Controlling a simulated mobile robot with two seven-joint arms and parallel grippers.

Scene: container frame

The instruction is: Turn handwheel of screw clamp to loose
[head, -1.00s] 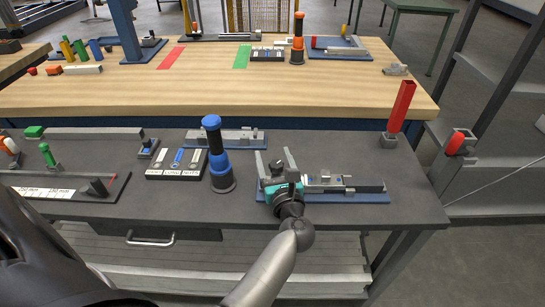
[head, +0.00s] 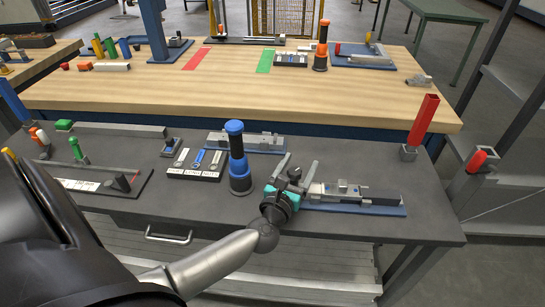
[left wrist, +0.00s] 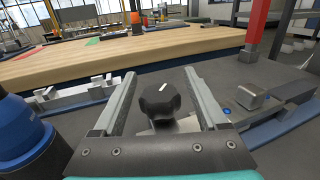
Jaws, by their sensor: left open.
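The screw clamp (head: 352,191) lies on a blue base plate (head: 375,210) at the right of the dark table. Its handwheel is a black lobed knob (left wrist: 160,101) with a small white mark on top. My left gripper (head: 297,169) is at the clamp's left end. In the left wrist view my left gripper (left wrist: 160,78) is open, one finger on each side of the knob, with gaps visible between fingers and knob. In the head view the knob is small and partly hidden by the fingers. My right gripper is not in view.
A blue and black cylinder (head: 239,165) stands just left of the gripper. A second clamp-like device (head: 250,142) lies behind it. A tray with labelled slots (head: 196,164) is to the left. A red post (head: 424,120) rises at the table's right back corner.

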